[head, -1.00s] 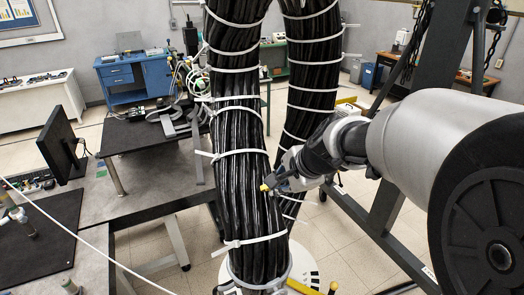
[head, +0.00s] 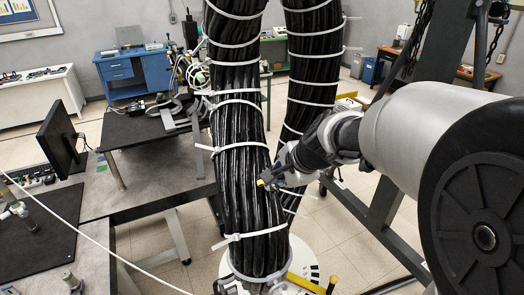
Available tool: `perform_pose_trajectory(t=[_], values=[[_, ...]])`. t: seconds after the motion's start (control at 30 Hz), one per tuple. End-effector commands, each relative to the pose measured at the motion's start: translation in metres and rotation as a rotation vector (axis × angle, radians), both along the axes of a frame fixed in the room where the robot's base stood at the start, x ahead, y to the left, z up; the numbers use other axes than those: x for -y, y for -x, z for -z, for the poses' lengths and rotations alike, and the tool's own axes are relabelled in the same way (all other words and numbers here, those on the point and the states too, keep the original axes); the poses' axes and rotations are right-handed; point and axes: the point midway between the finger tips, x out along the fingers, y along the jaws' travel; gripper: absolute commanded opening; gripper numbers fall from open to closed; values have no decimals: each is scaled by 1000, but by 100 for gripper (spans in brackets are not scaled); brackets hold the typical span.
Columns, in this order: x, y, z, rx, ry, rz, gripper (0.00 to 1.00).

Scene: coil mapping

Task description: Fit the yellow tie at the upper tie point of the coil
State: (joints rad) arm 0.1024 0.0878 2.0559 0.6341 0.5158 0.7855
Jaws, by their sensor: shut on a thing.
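The coil (head: 240,170) is a thick hanging bundle of black cables bound with several white ties. Its near leg stands at the centre of the head view and its other leg (head: 308,90) is behind to the right. My gripper (head: 270,180) is at the right side of the near leg, between two white ties. It is shut on the yellow tie (head: 262,183), of which only a small yellow end shows, against or just in front of the cables. Whether it touches them I cannot tell. The rest of the tie is hidden by the gripper.
A grey workbench (head: 120,195) with a black monitor (head: 62,145) stands at the left. A dark metal frame with chains (head: 440,60) stands behind my arm at the right. A yellow bar (head: 308,283) lies low by the coil's foot. Tiled floor (head: 345,245) is open at the lower middle.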

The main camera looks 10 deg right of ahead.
Motion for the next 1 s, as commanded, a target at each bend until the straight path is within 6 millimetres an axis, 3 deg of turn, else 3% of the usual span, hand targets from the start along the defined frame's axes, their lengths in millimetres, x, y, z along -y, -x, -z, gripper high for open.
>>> perform_pose_trajectory(t=[0.93, 0.97, 1.0], values=[[-6, -4, 7, -1, 0, -2, 0], [-6, -4, 7, -1, 0, -2, 14], [-6, -4, 7, -1, 0, -2, 16]])
